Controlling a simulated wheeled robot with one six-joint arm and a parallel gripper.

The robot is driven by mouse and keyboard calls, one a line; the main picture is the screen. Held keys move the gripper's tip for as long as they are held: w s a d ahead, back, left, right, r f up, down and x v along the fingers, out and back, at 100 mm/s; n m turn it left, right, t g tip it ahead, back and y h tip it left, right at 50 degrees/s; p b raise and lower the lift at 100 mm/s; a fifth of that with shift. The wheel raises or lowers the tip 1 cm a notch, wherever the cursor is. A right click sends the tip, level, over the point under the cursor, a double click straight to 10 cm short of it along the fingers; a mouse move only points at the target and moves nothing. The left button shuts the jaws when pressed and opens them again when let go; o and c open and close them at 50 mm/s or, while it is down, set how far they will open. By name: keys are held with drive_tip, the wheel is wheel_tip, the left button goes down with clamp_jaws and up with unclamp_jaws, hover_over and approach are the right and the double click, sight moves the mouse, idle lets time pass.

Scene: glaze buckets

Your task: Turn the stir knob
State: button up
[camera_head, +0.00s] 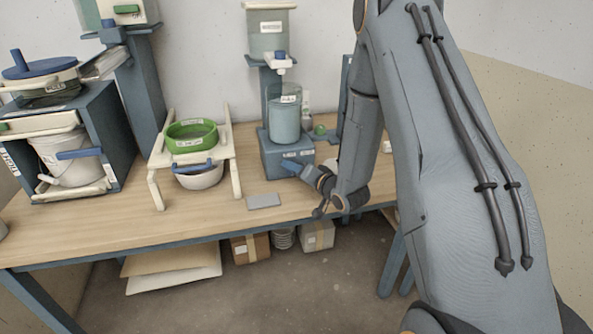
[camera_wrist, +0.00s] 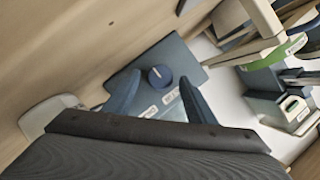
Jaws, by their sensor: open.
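The stir knob is a small dark blue round knob (camera_wrist: 160,76) on the blue-grey base of the stirrer. In the wrist view it shows between the tips of my two blue fingers, with white labels below it. My gripper (camera_wrist: 158,80) is open, with a gap visible on both sides of the knob. In the head view my gripper (camera_head: 285,164) is at the front of the stirrer base (camera_head: 274,152), and the knob cannot be made out there. A clear labelled beaker (camera_head: 285,122) stands upright on the base. I cannot tell whether the fingers reach around the knob in depth.
Left of the stirrer, a cream stand holds a green-rimmed sieve (camera_head: 191,131) above a white bowl (camera_head: 202,180). A flat grey plate (camera_head: 264,201) lies on the wooden table (camera_head: 150,222) in front. A blue rack (camera_head: 102,118) with a white bucket stands at far left.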

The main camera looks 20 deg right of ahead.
drive_tip(key=shift+w, duration=0.1)
drive_tip(key=c, duration=1)
drive_tip(key=shift+c, duration=0.2)
drive_tip(key=shift+a, duration=0.1)
drive_tip(key=n, duration=0.1)
drive_tip(key=n+h, duration=0.2)
drive_tip(key=shift+a+r+g, duration=0.2)
drive_tip(key=shift+a+g, duration=0.05)
drive_tip(key=shift+g, duration=0.05)
drive_tip(key=n+h, duration=0.1)
drive_tip(key=n, duration=0.1)
drive_tip(key=n+h+b, duration=0.1)
drive_tip(key=shift+a+n+h, duration=0.3)
drive_tip(key=shift+n+h, duration=0.1)
drive_tip(key=n+h, duration=0.1)
drive_tip(key=n, duration=0.1)
drive_tip(key=n+h+b, duration=0.1)
drive_tip(key=n+h, duration=0.1)
drive_tip(key=shift+a+f, duration=0.15)
drive_tip(key=shift+a, duration=0.2)
drive_tip(key=n+h, duration=0.1)
drive_tip(key=n, duration=0.1)
drive_tip(key=n+t+h+b, duration=0.1)
drive_tip(key=n, duration=0.1)
drive_tip(key=shift+a+f+n+h, duration=0.2)
drive_tip(key=shift+n+h, duration=0.1)
drive_tip(key=shift+h, duration=0.1)
drive_tip(key=shift+t, duration=0.3)
